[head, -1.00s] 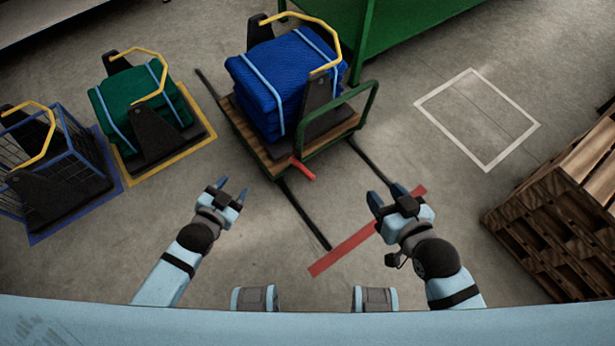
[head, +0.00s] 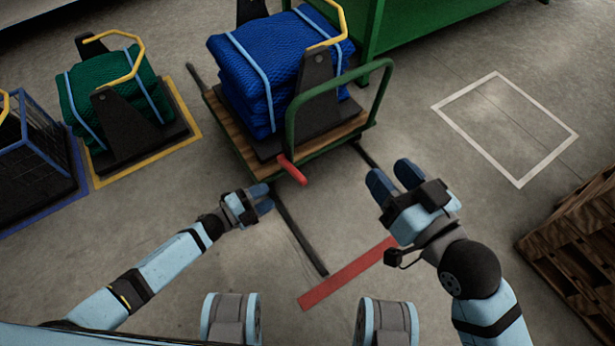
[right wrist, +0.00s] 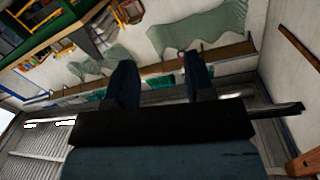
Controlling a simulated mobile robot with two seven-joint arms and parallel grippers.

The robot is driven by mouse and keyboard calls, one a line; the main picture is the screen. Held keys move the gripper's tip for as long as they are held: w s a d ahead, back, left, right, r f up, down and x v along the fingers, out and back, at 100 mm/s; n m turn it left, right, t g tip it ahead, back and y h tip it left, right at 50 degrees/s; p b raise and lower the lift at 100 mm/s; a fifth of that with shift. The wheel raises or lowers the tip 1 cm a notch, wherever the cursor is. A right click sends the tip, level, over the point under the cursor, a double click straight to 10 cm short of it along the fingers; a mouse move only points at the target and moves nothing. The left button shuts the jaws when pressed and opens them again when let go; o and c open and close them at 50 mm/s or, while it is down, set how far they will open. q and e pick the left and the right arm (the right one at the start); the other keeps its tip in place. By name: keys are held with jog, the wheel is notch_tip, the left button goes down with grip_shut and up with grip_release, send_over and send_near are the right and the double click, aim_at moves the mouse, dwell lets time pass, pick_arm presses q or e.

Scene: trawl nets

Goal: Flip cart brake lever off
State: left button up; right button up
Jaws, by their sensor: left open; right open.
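The cart (head: 240,135) has a wooden deck, a green frame and a green push handle (head: 290,110). It carries a stack of folded blue net (head: 245,75) bound with light blue straps. The red brake lever (head: 292,170) sticks out from the cart's near edge. My left gripper (head: 266,198) is open and empty, just below and left of the lever, apart from it. My right gripper (head: 393,178) is open and empty, to the right of the lever and short of the cart. In the right wrist view its two fingers (right wrist: 163,82) show apart with nothing between them.
A green net bundle (head: 110,95) sits on a yellow-outlined spot at left, beside a blue wire cage (head: 35,160). A red floor stripe (head: 345,275) lies below the cart. Wooden pallets (head: 575,230) stand at right. A white-outlined floor square (head: 505,125) is empty.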

aim_at(296, 180)
pick_arm(q)
jog(key=b+x, duration=0.1)
jog(key=x, duration=0.3)
jog(key=shift+w+d, duration=0.15)
jog(key=shift+d, duration=0.15)
jog(key=b+x, duration=0.3)
jog(key=x, duration=0.4)
jog(key=shift+w+d, duration=0.5)
jog(key=shift+d, duration=0.15)
pick_arm(e)
jog(key=shift+w+d+f+n, duration=0.45)
jog(key=shift+w+f+n, duration=0.35)
jog(key=shift+n, duration=0.3)
pick_arm(q)
grip_shut()
pick_arm(e)
jog(key=shift+r, duration=0.1)
